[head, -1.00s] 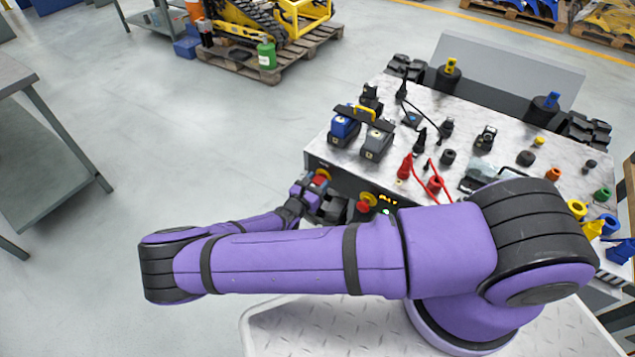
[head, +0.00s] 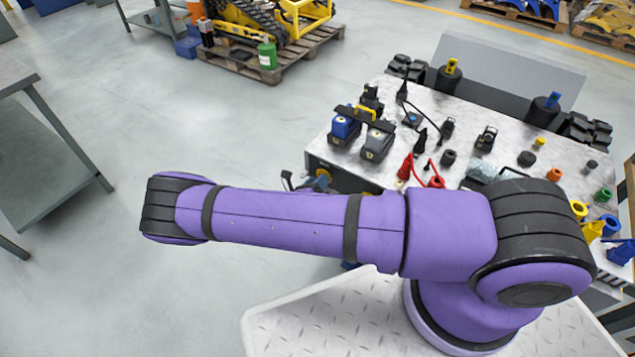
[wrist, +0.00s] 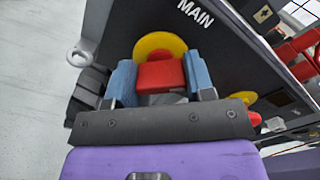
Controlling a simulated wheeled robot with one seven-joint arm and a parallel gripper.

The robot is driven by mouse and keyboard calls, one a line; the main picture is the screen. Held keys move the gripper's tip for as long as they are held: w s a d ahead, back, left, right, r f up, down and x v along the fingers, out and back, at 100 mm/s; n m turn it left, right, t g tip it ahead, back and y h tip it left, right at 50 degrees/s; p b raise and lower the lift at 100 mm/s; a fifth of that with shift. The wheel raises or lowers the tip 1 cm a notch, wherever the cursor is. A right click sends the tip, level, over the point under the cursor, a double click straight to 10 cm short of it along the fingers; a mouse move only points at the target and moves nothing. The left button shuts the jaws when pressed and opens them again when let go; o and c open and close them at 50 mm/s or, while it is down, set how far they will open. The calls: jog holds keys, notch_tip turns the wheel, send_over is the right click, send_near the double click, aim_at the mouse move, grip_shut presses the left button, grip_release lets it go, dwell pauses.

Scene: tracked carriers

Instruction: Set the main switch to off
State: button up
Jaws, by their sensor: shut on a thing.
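The main switch (wrist: 160,73) shows in the wrist view as a red handle on a round yellow plate (wrist: 158,44), below the white word MAIN on a dark panel. My gripper (wrist: 160,80) has its two blue-grey fingers on either side of the red handle and is shut on it. Only an edge of the yellow plate (head: 323,174) shows there, on the front of the carrier.
The carrier's top (head: 470,130) bears blue and grey battery-like blocks (head: 345,128), red and black plugs and coloured caps. A red round part (wrist: 253,118) lies right of the gripper. A grey table (head: 50,130) stands at left, with clear floor between.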

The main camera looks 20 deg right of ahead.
jog(key=n, duration=0.4)
jog(key=shift+n, duration=0.3)
jog(key=shift+a+f+n, duration=0.1)
jog(key=shift+f+n, duration=0.05)
jog(key=shift+n, duration=2.15)
jog(key=o, duration=0.9)
jog(key=shift+a, duration=0.1)
jog(key=v, duration=1)
jog(key=shift+s+a, duration=0.2)
